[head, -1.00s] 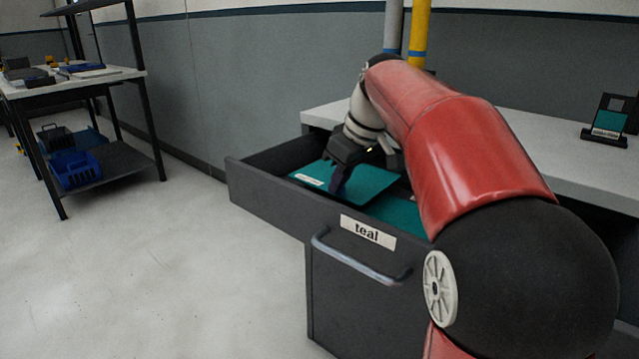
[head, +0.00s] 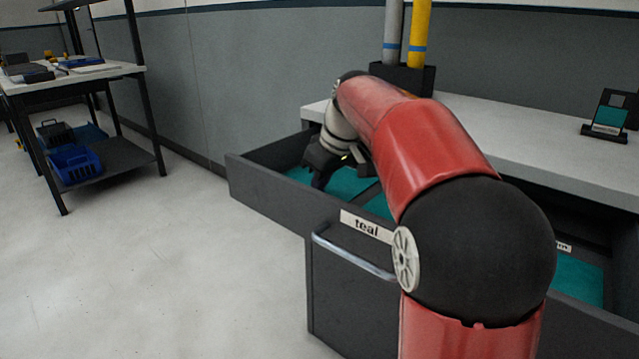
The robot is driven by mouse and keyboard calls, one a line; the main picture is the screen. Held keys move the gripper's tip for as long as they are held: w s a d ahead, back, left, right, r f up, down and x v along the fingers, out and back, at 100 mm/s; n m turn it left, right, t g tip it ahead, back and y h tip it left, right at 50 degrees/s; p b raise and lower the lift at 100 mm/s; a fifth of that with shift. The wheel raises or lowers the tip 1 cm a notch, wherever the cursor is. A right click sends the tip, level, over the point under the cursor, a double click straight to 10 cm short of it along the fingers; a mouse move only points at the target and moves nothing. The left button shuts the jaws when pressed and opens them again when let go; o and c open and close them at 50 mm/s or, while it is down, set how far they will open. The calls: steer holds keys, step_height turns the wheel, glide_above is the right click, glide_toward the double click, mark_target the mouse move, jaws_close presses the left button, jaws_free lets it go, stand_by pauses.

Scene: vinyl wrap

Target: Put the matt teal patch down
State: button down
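The open grey drawer (head: 265,205) labelled "teal" (head: 367,227) stands in front of me. My gripper (head: 319,180) points down into its left part. Teal sheet (head: 345,182) shows low in the drawer on both sides of the fingers, and more teal shows to the right past a dark strip. I cannot tell which of this is the matt teal patch or whether the fingers touch it. The fingertips are small and dark, so their opening is unclear. My red arm hides the drawer's right part.
A worktop (head: 500,135) behind carries a small stand with a teal sample (head: 608,118) and a holder with grey and yellow rolls (head: 420,35). A shelf rack (head: 110,170) stands far left; the floor between is clear.

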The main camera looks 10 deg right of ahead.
steer(key=c, duration=1.6)
jaws_free()
steer(key=shift+r, duration=0.45)
steer(key=p+v, duration=0.2)
steer(key=v, duration=0.9)
steer(key=shift+s+r, duration=0.1)
steer(key=shift+r, duration=0.1)
